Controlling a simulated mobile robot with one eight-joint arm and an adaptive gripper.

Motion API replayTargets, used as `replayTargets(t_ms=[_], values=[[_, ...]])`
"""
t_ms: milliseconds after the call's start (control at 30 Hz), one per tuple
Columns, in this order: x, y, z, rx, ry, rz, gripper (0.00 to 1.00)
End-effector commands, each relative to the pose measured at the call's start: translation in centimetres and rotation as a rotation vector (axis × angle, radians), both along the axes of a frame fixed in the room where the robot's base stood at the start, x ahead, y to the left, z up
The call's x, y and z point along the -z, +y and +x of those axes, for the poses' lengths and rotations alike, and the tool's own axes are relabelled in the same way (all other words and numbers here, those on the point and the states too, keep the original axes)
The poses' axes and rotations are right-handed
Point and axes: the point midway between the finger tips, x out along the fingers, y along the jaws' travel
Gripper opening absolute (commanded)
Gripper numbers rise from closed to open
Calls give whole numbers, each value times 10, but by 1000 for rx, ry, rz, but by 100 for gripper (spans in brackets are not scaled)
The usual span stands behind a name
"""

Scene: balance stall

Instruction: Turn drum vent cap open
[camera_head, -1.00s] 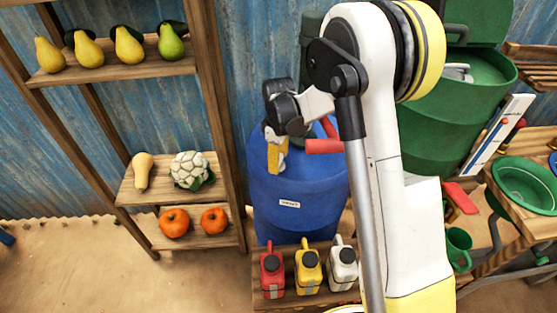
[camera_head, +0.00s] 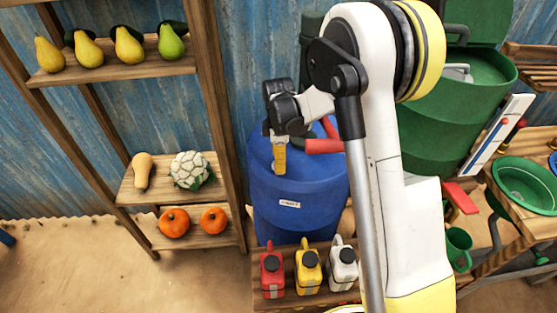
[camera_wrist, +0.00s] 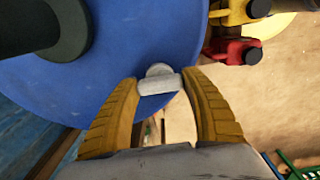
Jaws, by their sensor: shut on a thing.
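The blue drum (camera_head: 305,210) stands left of my arm, with a small white label on its side. Its top fills the upper left of the wrist view (camera_wrist: 110,80). The vent cap (camera_wrist: 160,82), pale grey with a round part and a short bar, sits near the drum top's edge. My gripper (camera_wrist: 160,88) has its two yellow fingers shut on the cap's bar, one on each side. In the head view my gripper (camera_head: 279,161) points down at the drum's near left top, and the cap is hidden there.
A dark green cylinder (camera_wrist: 60,25) rises from the drum top beside my gripper. Red (camera_head: 272,272), yellow (camera_head: 309,271) and white (camera_head: 343,268) jugs stand in front of the drum. A wooden shelf (camera_head: 215,110) with produce stands left; a green barrel (camera_head: 450,120) stands right.

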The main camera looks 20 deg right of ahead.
Motion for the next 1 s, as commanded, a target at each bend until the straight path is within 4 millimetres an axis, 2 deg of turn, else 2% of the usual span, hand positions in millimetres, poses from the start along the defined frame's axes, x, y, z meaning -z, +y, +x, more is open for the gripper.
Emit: replayTargets(t_ms=[233, 267, 300, 333, 733, 867, 1000], values=[[0, 0, 0, -1, 0, 0, 24], [0, 0, 0, -1, 0, 0, 57], [0, 0, 0, -1, 0, 0, 70], [0, 0, 0, -1, 0, 0, 78], [0, 0, 0, 31, 0, 0, 78], [0, 0, 0, 145, 0, 0, 78], [0, 0, 0, 354, 0, 0, 78]])
